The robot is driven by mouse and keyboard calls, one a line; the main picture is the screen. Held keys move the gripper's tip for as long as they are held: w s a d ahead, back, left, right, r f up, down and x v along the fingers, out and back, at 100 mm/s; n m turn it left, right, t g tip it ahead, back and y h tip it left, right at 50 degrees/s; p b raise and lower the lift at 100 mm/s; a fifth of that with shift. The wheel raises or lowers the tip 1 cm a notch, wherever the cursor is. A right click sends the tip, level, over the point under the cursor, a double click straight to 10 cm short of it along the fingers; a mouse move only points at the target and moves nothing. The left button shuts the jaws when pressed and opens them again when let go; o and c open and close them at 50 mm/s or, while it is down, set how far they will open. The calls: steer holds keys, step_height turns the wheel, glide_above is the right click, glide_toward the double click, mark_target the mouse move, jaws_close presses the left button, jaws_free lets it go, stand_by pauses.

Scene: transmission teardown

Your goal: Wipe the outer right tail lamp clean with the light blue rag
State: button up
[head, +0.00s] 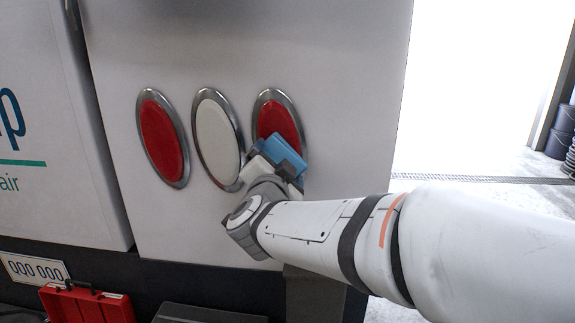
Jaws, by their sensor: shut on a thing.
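The outer right tail lamp (275,117) is a red oval in a chrome ring on the pale rear panel, the rightmost of three lamps in the head view. My gripper (273,158) is shut on the light blue rag (284,154). The rag is in front of the lower right part of that lamp and hides some of it. I cannot tell whether the rag touches the lens. The visible upper part of the lens looks plain red, and any dirt on it is too small to tell or hidden.
A white oval lamp (217,138) and another red oval lamp (163,138) sit to the left. A red toolbox (86,305) and a number plate (33,269) are at the lower left. Open floor (480,215) lies right of the vehicle, with dark buckets (562,132) at the far right.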

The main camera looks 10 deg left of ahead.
step_height(320, 180, down, 6)
steer(key=d+b, duration=0.1)
steer(key=b, duration=0.4)
steer(key=shift+f, duration=0.1)
steer(key=s, duration=0.6)
steer(key=shift+d, duration=0.2)
stand_by(0.3)
steer(key=shift+s+p, duration=0.1)
steer(key=shift+p, duration=0.2)
steer(key=s, duration=0.2)
steer(key=shift+s, duration=0.4)
